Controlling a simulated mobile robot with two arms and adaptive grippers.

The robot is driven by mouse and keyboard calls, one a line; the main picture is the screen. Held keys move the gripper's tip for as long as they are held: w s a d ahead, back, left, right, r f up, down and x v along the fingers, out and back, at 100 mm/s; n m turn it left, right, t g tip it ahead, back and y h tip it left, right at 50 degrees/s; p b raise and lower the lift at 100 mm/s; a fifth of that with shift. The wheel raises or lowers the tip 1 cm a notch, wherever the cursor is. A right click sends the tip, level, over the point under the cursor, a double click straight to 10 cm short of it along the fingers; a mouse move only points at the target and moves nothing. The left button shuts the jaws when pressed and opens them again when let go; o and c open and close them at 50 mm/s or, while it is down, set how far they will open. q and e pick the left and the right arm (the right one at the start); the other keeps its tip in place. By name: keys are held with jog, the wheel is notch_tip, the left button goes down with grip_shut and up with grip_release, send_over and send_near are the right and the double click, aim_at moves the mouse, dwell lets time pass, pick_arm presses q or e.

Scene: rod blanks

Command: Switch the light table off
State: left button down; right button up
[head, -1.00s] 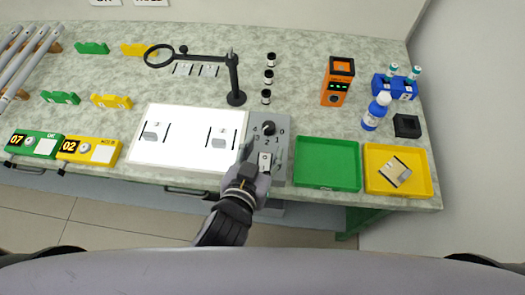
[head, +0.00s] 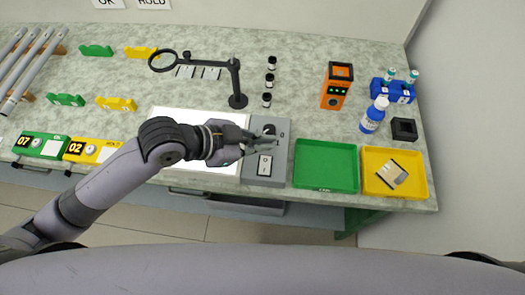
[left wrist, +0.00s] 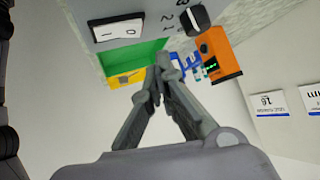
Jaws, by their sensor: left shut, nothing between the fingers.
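The light table (head: 190,113) is a white panel, still bright where it shows; my left arm hides much of it. Its grey control box (head: 282,150) is at its right end. The box has a black dial (head: 268,130) with numbers around it and a white rocker switch (head: 265,165) marked I and O. The switch (left wrist: 118,30) and dial (left wrist: 198,18) also show in the left wrist view. My left gripper (head: 268,143) is shut and empty, its fingertips over the box near the dial; contact cannot be told. My right gripper is out of view.
A green tray (head: 326,187) and a yellow tray (head: 422,190) holding a small item lie right of the box. A magnifier on a black stand (head: 236,85) and several small dark-capped vials stand behind. An orange device (head: 336,85) stands farther right.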

pick_arm(q)
jog(key=s+a+r+m+g+p, duration=0.1)
jog(key=s+a+r+m+g, duration=0.1)
jog(key=a+r+m+g, duration=0.2)
jog(key=a+r, duration=0.3)
jog(key=r, duration=0.1)
jog(key=shift+s+r+m, duration=0.2)
jog(key=shift+r+m, duration=0.1)
jog(key=p, duration=0.2)
send_over(262, 163)
jog(key=f, duration=0.6)
jog(key=shift+s+a+f, duration=0.1)
jog(key=shift+s+f, duration=0.15)
jog(key=shift+s, duration=0.1)
jog(key=f, duration=0.3)
jog(key=shift+w+d+f, duration=0.2)
jog(key=shift+f, duration=0.6)
jog(key=shift+w, duration=0.1)
